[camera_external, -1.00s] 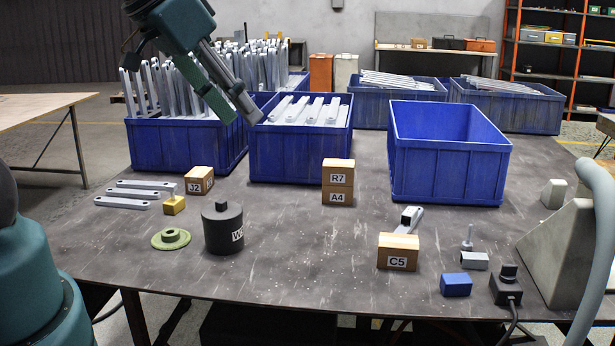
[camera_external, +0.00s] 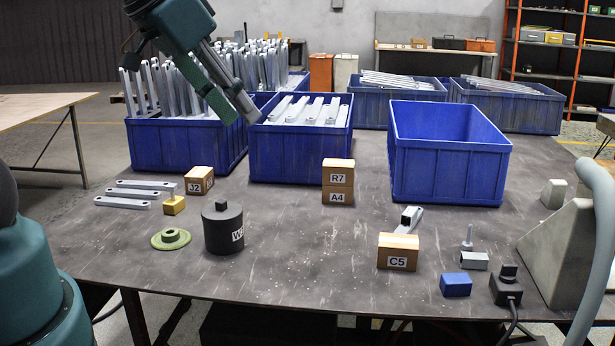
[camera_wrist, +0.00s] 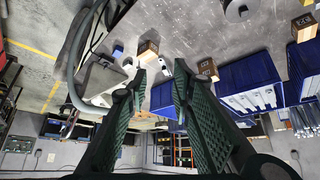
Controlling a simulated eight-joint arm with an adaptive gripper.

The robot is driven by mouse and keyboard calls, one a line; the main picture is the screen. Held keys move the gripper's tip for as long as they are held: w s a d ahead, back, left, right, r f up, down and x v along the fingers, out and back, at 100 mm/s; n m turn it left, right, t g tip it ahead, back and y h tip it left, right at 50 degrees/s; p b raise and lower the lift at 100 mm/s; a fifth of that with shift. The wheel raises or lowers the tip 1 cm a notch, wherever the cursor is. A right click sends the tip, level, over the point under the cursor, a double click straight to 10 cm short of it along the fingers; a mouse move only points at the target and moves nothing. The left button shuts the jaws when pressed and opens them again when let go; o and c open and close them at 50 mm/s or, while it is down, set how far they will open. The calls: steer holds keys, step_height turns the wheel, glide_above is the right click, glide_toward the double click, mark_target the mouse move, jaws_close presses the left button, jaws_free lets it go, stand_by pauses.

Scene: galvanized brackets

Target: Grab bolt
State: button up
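A small grey bolt (camera_external: 467,239) stands upright on the right side of the dark table in the external view, beside a small grey block (camera_external: 474,261). I cannot make the bolt out clearly in the wrist view. My gripper (camera_external: 238,113) is high on the left, in front of the blue bins and far from the bolt. In the wrist view my gripper (camera_wrist: 160,76) has its two green ribbed fingers apart, with nothing held between them.
A blue block (camera_external: 456,285), a black switch box (camera_external: 506,287) and box C5 (camera_external: 398,259) stand near the bolt. Boxes R7 and A4 (camera_external: 338,182) are stacked mid-table. An empty blue bin (camera_external: 450,175) stands behind. The table's middle is mostly clear.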

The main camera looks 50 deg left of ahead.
steer(key=w+d+n+g, duration=0.2)
steer(key=w+n, duration=0.3)
steer(key=w, duration=1)
steer(key=w+d+n+g, duration=0.25)
steer(key=w+n, duration=0.25)
steer(key=w, duration=0.9)
steer(key=w+d+f+n, duration=0.2)
steer(key=w+f+n, duration=0.1)
steer(key=w+f, duration=0.5)
steer(key=w+d+f+n+g, duration=0.1)
steer(key=w+d+f+n, duration=0.2)
steer(key=w+f, duration=0.5)
steer(key=w+d+f+n+g, duration=0.1)
steer(key=w+d+f+n, duration=0.2)
steer(key=w+f, duration=0.5)
step_height(320, 180, down, 3)
steer(key=shift+w+r+n+g, duration=0.1)
steer(key=shift+n+g, duration=0.15)
steer(key=shift+n, duration=0.25)
steer(key=shift+w+d+f, duration=0.2)
steer(key=shift+f, duration=0.4)
steer(key=shift+f, duration=0.1)
